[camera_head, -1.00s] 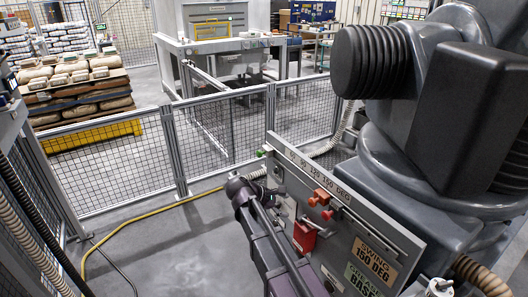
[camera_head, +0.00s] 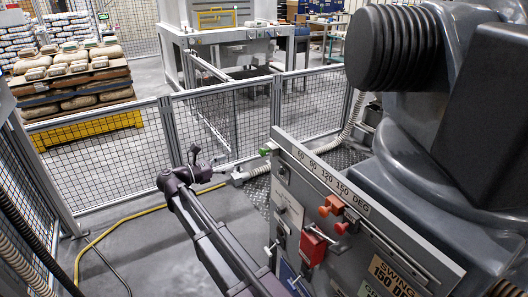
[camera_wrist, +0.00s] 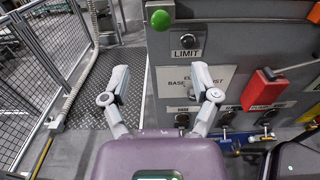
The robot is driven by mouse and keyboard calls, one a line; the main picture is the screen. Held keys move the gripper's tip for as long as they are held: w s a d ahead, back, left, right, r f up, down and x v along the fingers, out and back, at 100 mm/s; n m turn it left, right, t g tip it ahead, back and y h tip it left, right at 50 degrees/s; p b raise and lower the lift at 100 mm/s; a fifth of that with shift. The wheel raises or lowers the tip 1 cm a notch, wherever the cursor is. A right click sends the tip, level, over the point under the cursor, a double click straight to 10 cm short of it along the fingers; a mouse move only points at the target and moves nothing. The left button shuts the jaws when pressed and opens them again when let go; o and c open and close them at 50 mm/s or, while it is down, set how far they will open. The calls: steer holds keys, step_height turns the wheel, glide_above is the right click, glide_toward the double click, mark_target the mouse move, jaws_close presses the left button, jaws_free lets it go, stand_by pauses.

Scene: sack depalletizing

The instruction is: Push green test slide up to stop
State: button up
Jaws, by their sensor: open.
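The green slide (camera_head: 265,151) shows as a small green piece at the upper left end of the grey panel's (camera_head: 330,180) degree scale. In the wrist view a round green knob (camera_wrist: 160,19) stands at the panel's upper left corner, above a LIMIT label. My gripper (camera_head: 203,160) is open and empty, left of the panel and apart from the green piece. In the wrist view my open gripper (camera_wrist: 161,80) has its fingers below the knob, the right one in front of the panel. Two red-orange blocks (camera_head: 331,205) sit along the scale; I cannot tell which is the stop.
A red lockout box (camera_head: 313,246) and small levers project from the panel. Mesh fencing (camera_head: 225,125) runs behind my gripper. A large grey robot base (camera_head: 430,160) stands behind the panel. A yellow cable (camera_head: 120,226) crosses the floor, which is otherwise open at left.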

mark_target(260, 152)
steer(key=shift+d, duration=0.1)
steer(key=x, duration=1.3)
steer(key=shift+w+d, duration=0.25)
steer(key=shift+w, duration=0.05)
